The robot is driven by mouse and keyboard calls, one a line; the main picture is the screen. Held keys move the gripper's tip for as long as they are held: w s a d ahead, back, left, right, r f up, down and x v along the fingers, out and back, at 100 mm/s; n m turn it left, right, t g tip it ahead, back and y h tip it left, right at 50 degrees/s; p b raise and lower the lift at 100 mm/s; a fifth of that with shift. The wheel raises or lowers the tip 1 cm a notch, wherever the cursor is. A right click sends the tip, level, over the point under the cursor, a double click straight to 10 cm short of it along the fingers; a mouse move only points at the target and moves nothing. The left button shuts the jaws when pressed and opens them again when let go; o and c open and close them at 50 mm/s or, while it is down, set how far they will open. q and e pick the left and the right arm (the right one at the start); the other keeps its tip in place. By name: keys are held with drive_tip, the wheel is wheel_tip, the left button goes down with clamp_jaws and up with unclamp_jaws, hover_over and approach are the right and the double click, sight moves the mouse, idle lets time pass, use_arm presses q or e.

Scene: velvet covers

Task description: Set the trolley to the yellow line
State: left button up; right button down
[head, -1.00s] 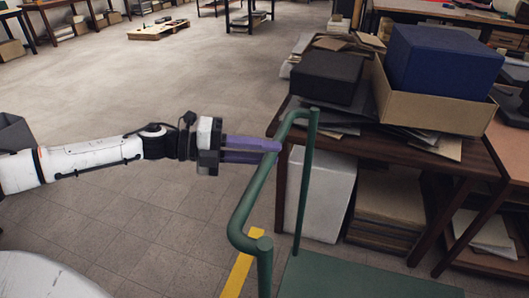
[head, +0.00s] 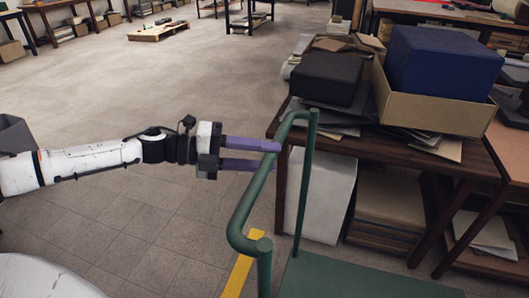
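The green trolley stands at the lower right, with its tubular handle (head: 251,197) upright and its flat deck (head: 350,280) at the bottom edge. The yellow line (head: 238,276) is a short visible strip on the floor, left of the handle's near post. The trolley hides any part further right. My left gripper (head: 272,155) reaches in from the left at the handle's top bar. Its two purple fingers are parted, with the tips at the bar; I cannot tell whether they touch it. My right gripper is out of view.
A dark wooden table (head: 460,160) stands close behind the trolley, holding a black box (head: 327,78) and a blue box (head: 443,60) in a cardboard tray. A white block (head: 322,200) is underneath. The floor to the left is open, with a pallet (head: 158,32) far back.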

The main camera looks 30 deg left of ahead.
use_arm(q)
drive_tip(key=shift+o, duration=0.6)
drive_tip(key=shift+a+f, duration=0.1)
drive_tip(key=shift+f, duration=0.3)
drive_tip(key=shift+r, duration=0.15)
drive_tip(key=shift+s+a, duration=0.1)
drive_tip(key=shift+s, duration=0.05)
drive_tip(key=p+v, duration=0.4)
drive_tip(key=v, duration=0.7)
drive_tip(key=shift+a+r, duration=0.15)
drive_tip(key=shift+a, duration=0.1)
drive_tip(key=shift+s, duration=0.1)
